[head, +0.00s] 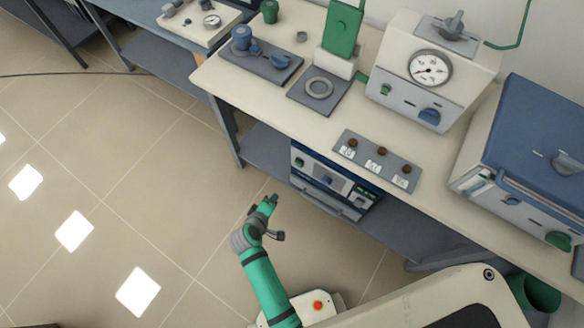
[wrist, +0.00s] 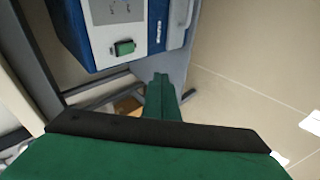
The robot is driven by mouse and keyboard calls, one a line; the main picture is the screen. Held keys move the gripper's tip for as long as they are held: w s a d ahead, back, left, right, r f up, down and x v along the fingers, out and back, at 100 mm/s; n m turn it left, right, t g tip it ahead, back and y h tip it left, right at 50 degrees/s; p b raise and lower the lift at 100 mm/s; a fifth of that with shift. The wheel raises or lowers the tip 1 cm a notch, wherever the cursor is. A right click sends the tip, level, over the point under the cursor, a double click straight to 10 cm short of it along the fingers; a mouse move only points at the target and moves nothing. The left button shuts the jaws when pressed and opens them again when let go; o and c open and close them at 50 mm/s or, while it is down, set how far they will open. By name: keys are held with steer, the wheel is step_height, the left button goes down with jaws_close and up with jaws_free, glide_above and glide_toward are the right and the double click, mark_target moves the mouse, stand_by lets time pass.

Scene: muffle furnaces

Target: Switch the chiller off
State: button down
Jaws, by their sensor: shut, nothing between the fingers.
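A blue and white unit (head: 325,178), which looks like the chiller, stands on the shelf under the bench. I cannot tell which way the rocker is set. My gripper (head: 271,199) is shut and empty, in front of the unit and to its left in the head view. In the wrist view the gripper's fingers (wrist: 160,82) are apart from the switch, below and right of it.
The bench (head: 300,125) above holds a switch panel (head: 377,160), a device with a round gauge (head: 430,68) and a blue-topped furnace (head: 530,140). A bench leg (head: 226,135) stands left of the unit. The tiled floor (head: 120,160) on the left is clear.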

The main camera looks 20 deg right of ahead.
steer(key=w, duration=0.1)
steer(key=w+d+r+h, duration=0.1)
steer(key=w, duration=0.1)
steer(key=w+d+r+g+h, duration=0.1)
steer(key=shift+w+d, duration=0.2)
steer(key=shift+w, duration=0.1)
steer(key=shift+d, duration=0.1)
glide_toward(297, 165)
steer(key=shift+x, duration=2.5)
steer(key=shift+w, duration=0.1)
